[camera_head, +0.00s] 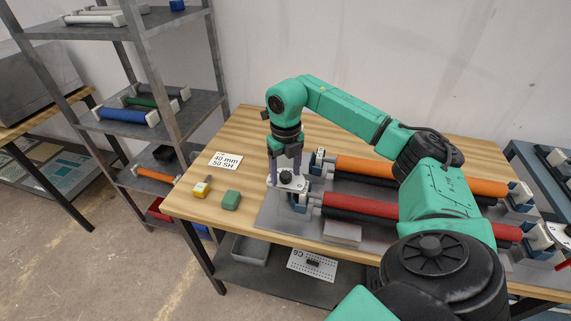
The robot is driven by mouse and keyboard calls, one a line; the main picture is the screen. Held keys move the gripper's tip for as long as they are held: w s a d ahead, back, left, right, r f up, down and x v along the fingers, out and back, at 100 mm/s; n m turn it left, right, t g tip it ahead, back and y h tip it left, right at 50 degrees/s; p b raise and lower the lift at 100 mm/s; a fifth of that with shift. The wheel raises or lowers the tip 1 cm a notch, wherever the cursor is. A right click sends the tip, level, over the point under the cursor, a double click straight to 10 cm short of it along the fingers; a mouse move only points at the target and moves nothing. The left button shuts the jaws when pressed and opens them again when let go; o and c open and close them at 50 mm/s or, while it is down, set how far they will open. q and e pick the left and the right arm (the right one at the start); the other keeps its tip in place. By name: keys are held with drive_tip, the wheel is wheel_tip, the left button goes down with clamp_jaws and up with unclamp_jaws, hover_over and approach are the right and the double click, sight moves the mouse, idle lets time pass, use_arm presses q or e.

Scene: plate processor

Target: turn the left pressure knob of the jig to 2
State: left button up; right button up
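The jig is a grey base plate (268,214) on the wooden table, carrying red and orange rollers in end blocks. At its left end is a white dial plate (291,184) with a small dark knob (287,175), partly hidden by my gripper. My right gripper (286,178) points straight down over this dial. Its two fingers stand apart, one on each side of the knob; I cannot tell whether they touch it. The number the knob points to is too small to read. My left gripper is not in view.
A red roller (352,203) and an orange roller (365,167) lie along the jig beneath my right arm. A metal shelf (110,128) stands farther left.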

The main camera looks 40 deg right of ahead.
wheel_tip(320, 180, up, 9)
drive_tip(key=shift+f+b, duration=0.1)
drive_tip(key=shift+b, duration=0.45)
wheel_tip(320, 180, up, 6)
drive_tip(key=p, duration=0.4)
hover_over(285, 174)
drive_tip(key=shift+s+f+b, duration=0.1)
drive_tip(key=shift+s+b, duration=0.05)
drive_tip(key=shift+b, duration=0.15)
